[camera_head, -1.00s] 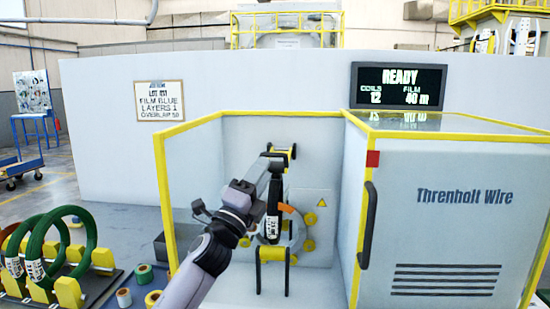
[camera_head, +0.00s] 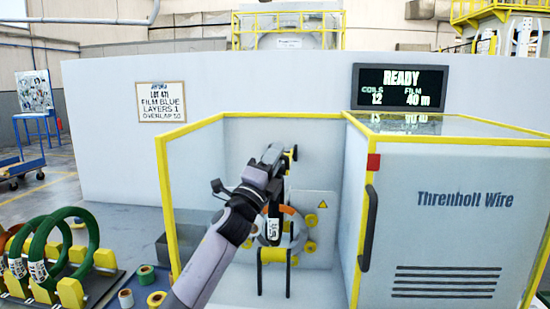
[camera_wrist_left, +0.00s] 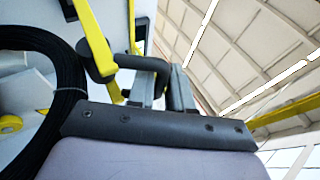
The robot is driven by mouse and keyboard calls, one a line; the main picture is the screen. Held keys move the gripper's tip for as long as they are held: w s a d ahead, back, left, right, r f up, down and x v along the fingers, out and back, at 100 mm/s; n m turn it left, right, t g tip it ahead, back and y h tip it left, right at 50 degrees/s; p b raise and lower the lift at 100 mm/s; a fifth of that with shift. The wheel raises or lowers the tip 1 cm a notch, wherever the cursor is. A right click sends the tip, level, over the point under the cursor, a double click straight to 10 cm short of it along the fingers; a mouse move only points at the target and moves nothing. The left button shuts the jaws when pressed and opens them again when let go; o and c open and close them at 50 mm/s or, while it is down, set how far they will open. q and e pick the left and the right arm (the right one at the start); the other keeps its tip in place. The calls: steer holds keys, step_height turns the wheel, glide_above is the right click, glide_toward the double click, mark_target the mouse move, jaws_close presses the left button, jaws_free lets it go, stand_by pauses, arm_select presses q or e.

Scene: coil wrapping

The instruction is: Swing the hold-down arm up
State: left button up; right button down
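My left gripper (camera_head: 272,155) is at the top of the wrapping station, beside the dark roller with yellow ends (camera_head: 294,153) that looks like part of the hold-down arm. In the left wrist view, a yellow bar (camera_wrist_left: 92,35) carries a dark crosspiece (camera_wrist_left: 138,62) that reaches to my left fingers (camera_wrist_left: 162,88). Whether they grip it I cannot tell. A black coil (camera_wrist_left: 62,85) is close on the left there. In the head view the coil (camera_head: 274,207), seen edge-on with a white tag, is partly hidden by my arm. My right gripper is out of view.
Yellow-edged side panels (camera_head: 196,180) flank the station, with a grey cabinet (camera_head: 450,240) on the right. Lower rollers (camera_head: 273,256) and a ring with yellow rollers (camera_head: 298,225) are below my gripper. Green coils (camera_head: 80,250) stand in a rack at left, near film rolls (camera_head: 146,275).

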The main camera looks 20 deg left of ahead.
arm_select(q)
jaws_close()
steer(key=shift+r, duration=0.45)
steer(key=w+a+r+p, duration=0.1)
steer(key=w+r+p, duration=0.2)
steer(key=r, duration=0.8)
steer(key=shift+w+a, duration=0.35)
steer(key=shift+w, duration=0.95)
steer(key=shift+o, duration=1.3)
jaws_free()
steer(key=shift+o, duration=1.2)
steer(key=shift+s+r, duration=0.15)
